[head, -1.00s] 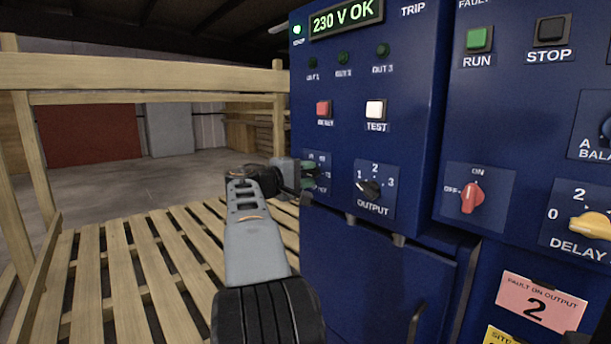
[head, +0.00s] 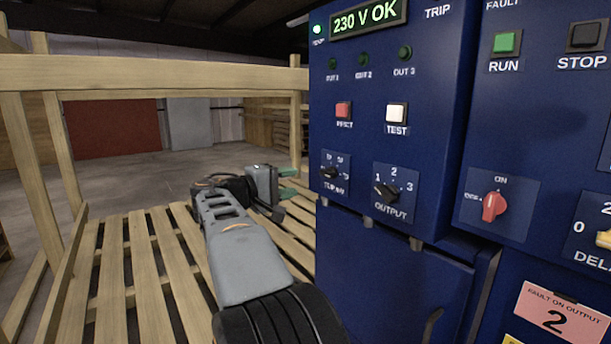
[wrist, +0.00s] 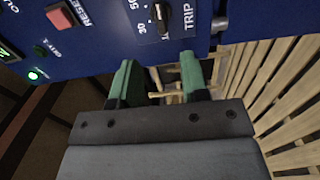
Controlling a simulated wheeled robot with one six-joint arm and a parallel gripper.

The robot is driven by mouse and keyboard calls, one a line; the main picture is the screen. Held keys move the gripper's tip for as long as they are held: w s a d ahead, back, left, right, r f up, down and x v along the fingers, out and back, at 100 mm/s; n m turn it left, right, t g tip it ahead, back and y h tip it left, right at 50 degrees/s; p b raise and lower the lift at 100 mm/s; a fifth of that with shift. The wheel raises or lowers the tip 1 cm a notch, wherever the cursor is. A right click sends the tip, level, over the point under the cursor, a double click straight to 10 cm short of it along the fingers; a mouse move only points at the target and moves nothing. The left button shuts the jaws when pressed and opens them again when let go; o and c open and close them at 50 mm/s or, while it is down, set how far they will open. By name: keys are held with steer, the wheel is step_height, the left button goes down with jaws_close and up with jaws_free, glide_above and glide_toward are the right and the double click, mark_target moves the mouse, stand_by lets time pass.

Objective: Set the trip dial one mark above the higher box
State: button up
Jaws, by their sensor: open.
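The trip dial (head: 329,172) is a small black knob with a white pointer line, low on the blue panel at its left edge. In the wrist view the trip dial (wrist: 160,17) sits at the top, with marks 30 and 50 readable beside it and the word TRIP to its right. My gripper (head: 289,182) is left of the panel in the head view, clear of the dial. In the wrist view my gripper (wrist: 161,82) has its two green fingertips apart with nothing between them. No boxes that I can identify show in these frames.
The output dial (head: 387,192) is just right of the trip dial. The reset button (head: 343,110) and test button (head: 397,112) are above. The display (head: 368,18) reads 230 V OK. A wooden slatted structure (head: 150,260) lies under and left of my arm.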

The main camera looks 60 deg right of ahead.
steer(key=shift+v, duration=1.4)
steer(key=shift+r+p, duration=0.1)
steer(key=shift+p, duration=0.3)
steer(key=s+a+r+n+t+y+p, duration=0.2)
steer(key=a+t+y+p, duration=0.2)
steer(key=a+y+p, duration=0.4)
steer(key=s+a+r+n+t+y+p, duration=0.1)
steer(key=a+t+y+p, duration=0.4)
steer(key=a+p, duration=1.8)
steer(key=s+r+y+p, duration=0.1)
steer(key=s+y+p, duration=0.1)
steer(key=y, duration=0.2)
steer(key=shift+a+r+n+p, duration=0.15)
steer(key=shift+r+n+p, duration=0.2)
steer(key=shift+n+p, duration=0.05)
steer(key=shift+s, duration=0.1)
